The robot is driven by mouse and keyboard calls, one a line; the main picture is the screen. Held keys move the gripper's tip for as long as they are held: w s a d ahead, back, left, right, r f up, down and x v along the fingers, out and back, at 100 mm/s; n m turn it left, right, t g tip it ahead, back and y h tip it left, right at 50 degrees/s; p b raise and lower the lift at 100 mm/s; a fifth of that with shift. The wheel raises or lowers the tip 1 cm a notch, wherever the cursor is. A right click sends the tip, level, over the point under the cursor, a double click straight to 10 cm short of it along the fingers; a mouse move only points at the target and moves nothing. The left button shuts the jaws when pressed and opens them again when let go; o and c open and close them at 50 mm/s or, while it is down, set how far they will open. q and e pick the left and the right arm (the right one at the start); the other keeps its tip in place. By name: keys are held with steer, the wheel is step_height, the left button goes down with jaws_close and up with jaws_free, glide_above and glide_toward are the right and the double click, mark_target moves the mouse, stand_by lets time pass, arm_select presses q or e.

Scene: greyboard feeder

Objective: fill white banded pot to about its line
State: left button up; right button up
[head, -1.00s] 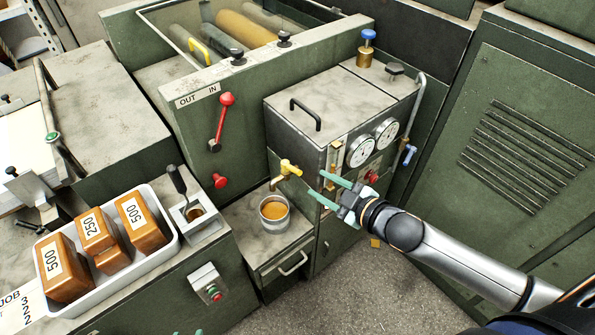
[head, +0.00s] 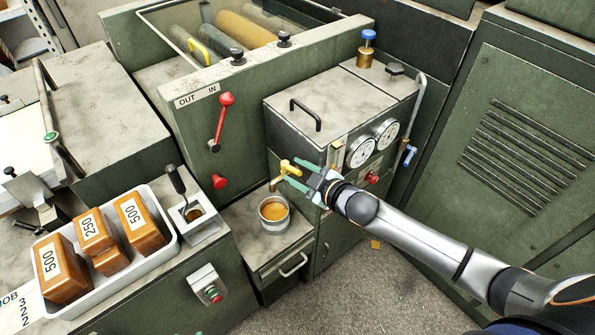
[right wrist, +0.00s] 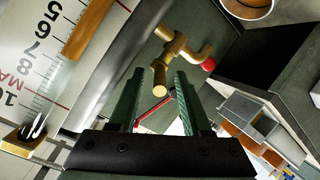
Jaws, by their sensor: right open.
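The white banded pot (head: 274,222) stands upright on a low shelf under the tap, with amber liquid (head: 275,211) inside below its rim. I cannot make out its line against the liquid. Part of the pot shows at the top of the right wrist view (right wrist: 262,9). The brass tap has a yellow handle (head: 288,167); it also shows in the right wrist view (right wrist: 173,52), just beyond the fingertips. My right gripper (head: 290,171) is open, its green fingers at either side of the handle; contact is unclear. Only two separated fingertips of my left gripper (head: 188,333) show at the bottom edge.
The tank (head: 335,100) with dials (head: 361,152) and a red knob (head: 371,178) stands behind my right gripper. A numbered scale (right wrist: 38,55) fills the left of the wrist view. A white tray (head: 172,247) holds labelled brown blocks (head: 140,222) at left.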

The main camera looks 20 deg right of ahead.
jaws_close()
steer(key=shift+a, duration=0.1)
stand_by(0.4)
steer(key=shift+s+a+m+t+h, duration=0.15)
steer(key=shift+a+m+t+h, duration=0.25)
steer(key=shift+m+h, duration=0.3)
steer(key=shift+a+m+h, duration=0.35)
steer(key=shift+m+h, duration=0.35)
steer(key=shift+h, duration=0.1)
steer(key=shift+a+m+h+b, duration=0.2)
steer(key=shift+m+h+b, duration=0.45)
steer(key=shift+h, duration=0.25)
steer(key=shift+r, duration=0.1)
jaws_free()
steer(key=shift+d, duration=0.1)
